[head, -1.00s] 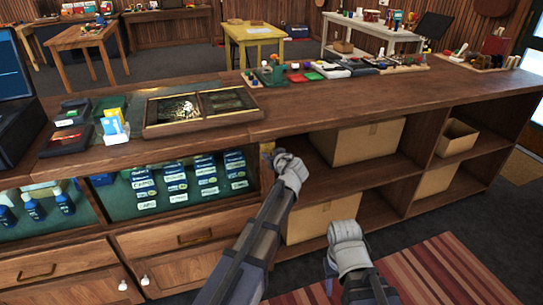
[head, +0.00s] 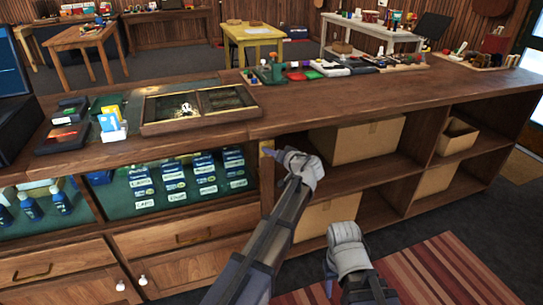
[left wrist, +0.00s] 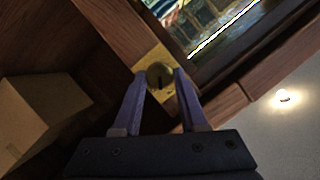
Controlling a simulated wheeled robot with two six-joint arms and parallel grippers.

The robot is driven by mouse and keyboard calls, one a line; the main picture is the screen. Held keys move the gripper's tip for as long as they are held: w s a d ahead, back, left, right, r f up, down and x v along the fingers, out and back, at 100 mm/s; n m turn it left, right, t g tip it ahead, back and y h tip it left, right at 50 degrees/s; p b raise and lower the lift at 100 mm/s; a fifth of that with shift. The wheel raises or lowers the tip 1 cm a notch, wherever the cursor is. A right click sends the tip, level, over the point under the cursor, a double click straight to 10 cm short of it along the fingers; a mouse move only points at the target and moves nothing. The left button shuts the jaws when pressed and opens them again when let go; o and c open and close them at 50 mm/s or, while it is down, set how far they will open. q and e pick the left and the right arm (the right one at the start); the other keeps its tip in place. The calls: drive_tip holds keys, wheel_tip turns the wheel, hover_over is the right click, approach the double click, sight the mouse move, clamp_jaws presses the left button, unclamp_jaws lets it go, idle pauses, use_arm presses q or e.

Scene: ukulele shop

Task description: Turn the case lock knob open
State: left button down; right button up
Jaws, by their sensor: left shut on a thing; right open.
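The case lock knob (left wrist: 159,76) is a round brass knob with a dark slot, set on a square brass plate (left wrist: 152,58) on the wooden post. In the left wrist view the two fingers of my left gripper (left wrist: 160,84) stand on either side of it, shut on it. In the head view the left gripper (head: 273,153) reaches the post just under the counter top, and its fingers hide the knob. The brass plate shows beside them (head: 267,144). My right gripper (head: 329,274) hangs low in front of the shelves, empty and open, its fingers partly hidden.
The glass-fronted case (head: 170,182) with blue packets is left of the post. Open shelves with cardboard boxes (head: 355,141) are to its right. The counter top (head: 330,105) overhangs above, carrying a framed tray (head: 200,125). A striped rug (head: 440,270) lies on the floor.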

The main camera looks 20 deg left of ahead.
use_arm(q)
drive_tip(key=shift+d+f+m+y+b, duration=0.15)
drive_tip(key=shift+m+y+b, duration=0.6)
drive_tip(key=shift+m+b, duration=0.6)
drive_tip(key=shift+f+m+y+b, duration=0.2)
drive_tip(key=shift+m+y+b, duration=0.65)
drive_tip(key=shift+m, duration=0.65)
drive_tip(key=shift+d+f+m+y+b, duration=0.15)
drive_tip(key=shift+m+y+b, duration=0.45)
drive_tip(key=shift+m+b, duration=0.8)
drive_tip(key=shift+a, duration=0.1)
drive_tip(key=shift+w, duration=0.1)
drive_tip(key=shift+c, duration=2.4)
unclamp_jaws()
drive_tip(key=v, duration=0.7)
drive_tip(key=shift+s+d, duration=0.25)
drive_tip(key=shift+d, duration=0.05)
